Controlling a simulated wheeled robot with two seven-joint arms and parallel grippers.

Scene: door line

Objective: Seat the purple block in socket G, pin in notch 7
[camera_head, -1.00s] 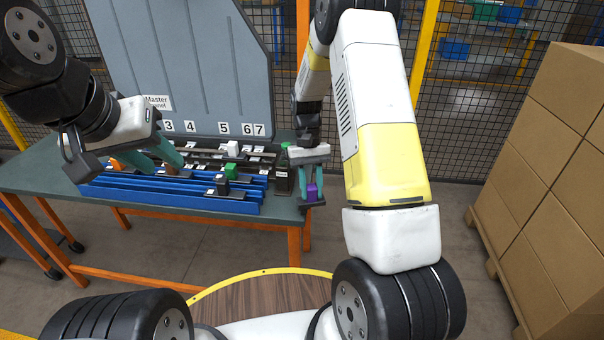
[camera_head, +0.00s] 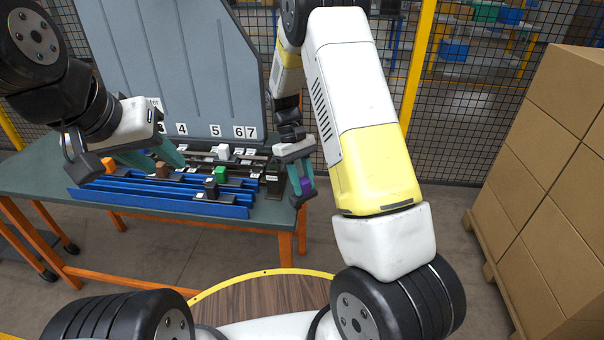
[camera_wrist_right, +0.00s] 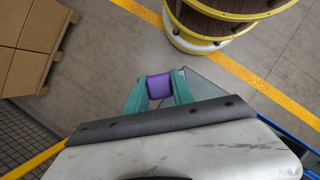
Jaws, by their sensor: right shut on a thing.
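My right gripper (camera_head: 305,194) is shut on the purple block (camera_head: 306,185) and holds it in the air by the right end of the table. In the right wrist view the purple block (camera_wrist_right: 159,85) sits between the teal fingers, with the floor below. My left gripper (camera_head: 160,161) looks open and empty, hanging over the left part of the blue rails (camera_head: 150,201). Number labels 4, 5, 6 and 7 (camera_head: 251,132) show on the grey panel. I cannot make out socket G, and the block's pin is not visible.
On the rack stand a green block (camera_head: 220,173), a white block (camera_head: 223,151), a brown block (camera_head: 163,170) and an orange block (camera_head: 108,165). A dark post (camera_head: 275,180) stands at the table's right end. Stacked cartons (camera_head: 540,190) are at the right.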

